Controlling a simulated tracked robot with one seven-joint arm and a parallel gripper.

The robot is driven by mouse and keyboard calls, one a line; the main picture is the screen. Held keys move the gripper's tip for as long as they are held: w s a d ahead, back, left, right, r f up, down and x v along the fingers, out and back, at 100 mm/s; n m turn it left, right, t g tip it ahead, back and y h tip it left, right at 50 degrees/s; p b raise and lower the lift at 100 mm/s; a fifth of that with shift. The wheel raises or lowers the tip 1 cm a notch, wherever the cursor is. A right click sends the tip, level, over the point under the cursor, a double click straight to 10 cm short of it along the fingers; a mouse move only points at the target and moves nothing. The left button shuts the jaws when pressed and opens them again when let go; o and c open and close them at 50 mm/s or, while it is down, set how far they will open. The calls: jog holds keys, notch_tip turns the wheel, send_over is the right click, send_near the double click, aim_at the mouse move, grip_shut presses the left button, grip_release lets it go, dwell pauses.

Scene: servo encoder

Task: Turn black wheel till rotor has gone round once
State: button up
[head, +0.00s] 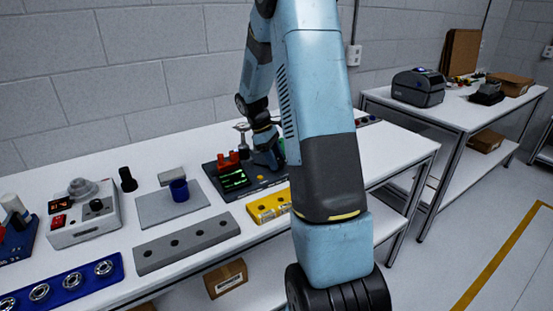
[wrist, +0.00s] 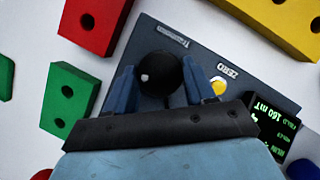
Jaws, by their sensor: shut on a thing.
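The black wheel (wrist: 158,78) is a round dark knob with a white dot, on a dark grey panel (wrist: 206,62) in the wrist view. My gripper (wrist: 160,84) is shut on the wheel, with one blue finger on each side. In the head view my gripper (head: 268,157) is down at the dark instrument with the lit green screen (head: 234,180); the wheel is hidden there behind my arm. I cannot make out the rotor in either view.
A yellow button (wrist: 217,86) marked ZERO and a green display (wrist: 272,119) reading about 160 mT sit beside the wheel. Red (wrist: 95,20), green (wrist: 70,95) and yellow (wrist: 280,22) blocks lie around the panel. A grey holed bar (head: 187,243) lies in front.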

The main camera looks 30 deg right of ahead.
jog(key=m, duration=0.2)
jog(key=m+y, duration=0.1)
jog(key=m, duration=0.2)
jog(key=shift+w+m+g+y, duration=0.25)
jog(key=shift+m+g+y, duration=0.05)
jog(key=shift+g+y, duration=0.1)
jog(key=m+y, duration=0.1)
jog(key=m, duration=0.1)
jog(key=m+y, duration=0.1)
jog(key=m, duration=0.2)
jog(key=shift+d, duration=0.2)
jog(key=o, duration=1)
jog(key=shift+s, duration=0.1)
jog(key=shift+o, duration=0.2)
jog(key=v, duration=1.3)
jog(key=shift+d+r, duration=0.2)
jog(key=shift+r, duration=0.1)
jog(key=shift+r, duration=0.1)
